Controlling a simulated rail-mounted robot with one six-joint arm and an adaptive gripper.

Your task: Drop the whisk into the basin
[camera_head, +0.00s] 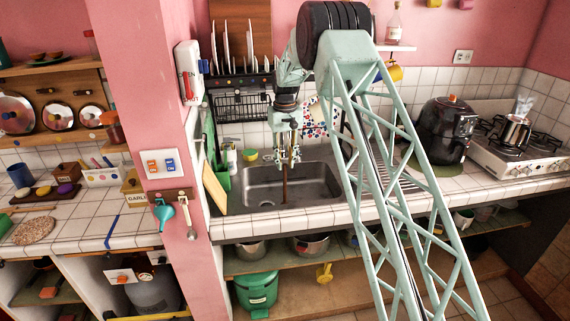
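The basin (262,193) is a grey metal sink set in the white tiled counter at the middle of the view. My gripper (287,164) points down above the basin's back part. A thin brown upright stick (285,190) runs between its fingers and hangs down over the basin. It looks like the handle of the whisk, and the fingers appear shut on it. No wire loops can be made out at this size, and I cannot tell whether its lower end touches the basin floor.
My arm crosses the counter right of the basin. A black air fryer (446,130) and a stove (520,150) stand right. A pink pillar (165,110) stands left.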

